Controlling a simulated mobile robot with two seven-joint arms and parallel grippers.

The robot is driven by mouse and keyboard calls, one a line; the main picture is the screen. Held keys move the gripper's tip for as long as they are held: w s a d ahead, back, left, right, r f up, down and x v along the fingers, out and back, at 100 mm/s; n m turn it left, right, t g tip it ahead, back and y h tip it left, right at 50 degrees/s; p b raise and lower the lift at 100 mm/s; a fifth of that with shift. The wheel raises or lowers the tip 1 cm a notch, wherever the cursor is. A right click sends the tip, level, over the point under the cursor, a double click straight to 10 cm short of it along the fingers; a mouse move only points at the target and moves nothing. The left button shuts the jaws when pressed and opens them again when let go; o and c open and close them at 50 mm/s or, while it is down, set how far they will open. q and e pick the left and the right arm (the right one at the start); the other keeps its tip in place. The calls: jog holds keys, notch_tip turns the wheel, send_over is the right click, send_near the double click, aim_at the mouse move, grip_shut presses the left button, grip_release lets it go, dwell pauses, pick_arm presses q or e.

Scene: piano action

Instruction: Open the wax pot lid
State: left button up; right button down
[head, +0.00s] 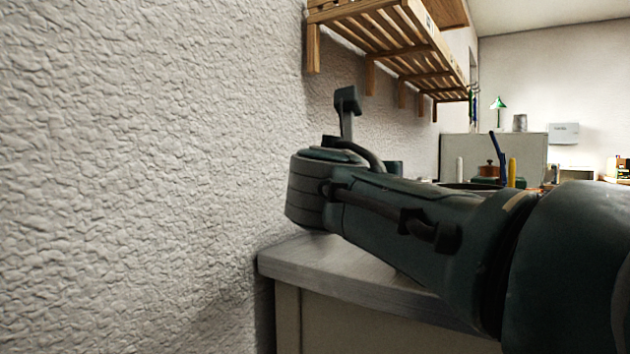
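A small copper-brown pot (488,169) with a knob on top, likely the wax pot, stands far back on the right, seen over my arm. Its lid appears to be on. A dark green object (485,181) is just below it; my arm hides what lies lower. My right arm comes in from the right and crosses the view above the bench. At its far end a dark-tipped grey piece (347,104) sticks up, perhaps part of my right gripper; its opening cannot be made out. It is well left of the pot. My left gripper is out of view.
A rough white wall (140,180) fills the left side, close to my arm's end. A grey-topped bench (340,268) lies below the arm. A wooden slatted shelf (400,45) hangs above. Blue and yellow upright tools (512,172) stand close to the pot.

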jog(key=shift+d+f, duration=0.1)
jog(key=shift+d, duration=0.05)
jog(key=c, duration=0.6)
grip_release()
jog(key=shift+s+a+p, duration=0.2)
jog(key=shift+s+p, duration=0.1)
jog(key=shift+p, duration=0.1)
jog(key=p+v, duration=0.3)
jog(key=v, duration=0.6)
jog(key=shift+s+p, duration=0.15)
jog(key=shift+p, duration=0.2)
